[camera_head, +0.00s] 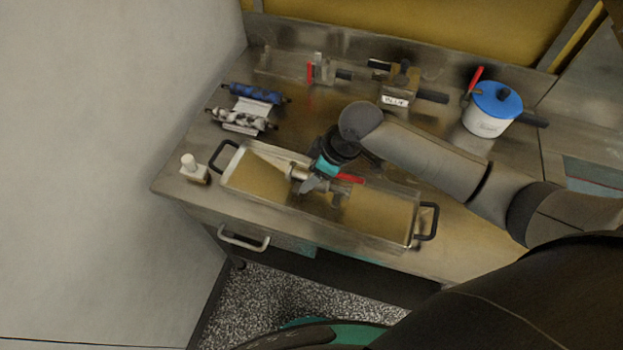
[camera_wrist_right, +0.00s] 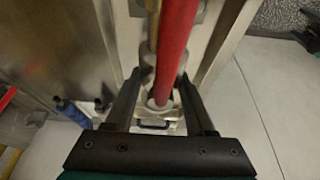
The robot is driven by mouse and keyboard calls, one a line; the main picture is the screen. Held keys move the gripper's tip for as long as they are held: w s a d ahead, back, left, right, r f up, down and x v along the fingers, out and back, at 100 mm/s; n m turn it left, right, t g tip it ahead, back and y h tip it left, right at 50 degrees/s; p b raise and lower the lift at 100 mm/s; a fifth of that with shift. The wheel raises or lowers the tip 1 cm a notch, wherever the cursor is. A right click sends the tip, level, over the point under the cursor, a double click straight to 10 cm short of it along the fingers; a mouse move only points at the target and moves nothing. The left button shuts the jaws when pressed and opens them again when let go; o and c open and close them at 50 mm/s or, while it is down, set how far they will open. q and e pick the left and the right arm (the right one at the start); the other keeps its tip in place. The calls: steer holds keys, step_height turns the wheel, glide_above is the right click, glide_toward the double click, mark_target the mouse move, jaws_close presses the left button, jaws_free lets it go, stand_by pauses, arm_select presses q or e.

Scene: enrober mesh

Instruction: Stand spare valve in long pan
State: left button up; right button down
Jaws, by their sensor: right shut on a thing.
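The long pan (camera_head: 418,222) is a clear-walled rectangular tray with a black handle at each end and a tan floor, near the front of the steel bench. My right gripper (camera_head: 318,184) reaches over the middle of the pan. It is shut on a metal valve (camera_head: 299,172) with a red lever (camera_head: 348,178). The valve appears to lie sideways, within the pan's outline; I cannot tell whether it touches the floor. In the right wrist view, the red lever (camera_wrist_right: 176,40) runs between the fingers of my right gripper (camera_wrist_right: 160,98). The left gripper is not shown.
A small white-topped fitting (camera_head: 190,164) stands left of the pan. Blue and white rollers (camera_head: 250,105) lie behind it. Another red-levered valve (camera_head: 320,70), a block labelled BLUE (camera_head: 397,84) and a blue-lidded pot (camera_head: 490,112) stand at the back. A wall (camera_head: 90,150) borders the left.

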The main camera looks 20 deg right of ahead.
steer(key=shift+f, duration=1.05)
steer(key=shift+f, duration=0.1)
steer(key=shift+f, duration=0.1)
steer(key=shift+c, duration=1.2)
jaws_free()
steer(key=shift+s+d+r, duration=0.1)
steer(key=shift+r, duration=0.45)
steer(key=p+v, duration=0.1)
steer(key=v, duration=1)
steer(key=shift+s+p, duration=0.1)
steer(key=shift+p, duration=0.25)
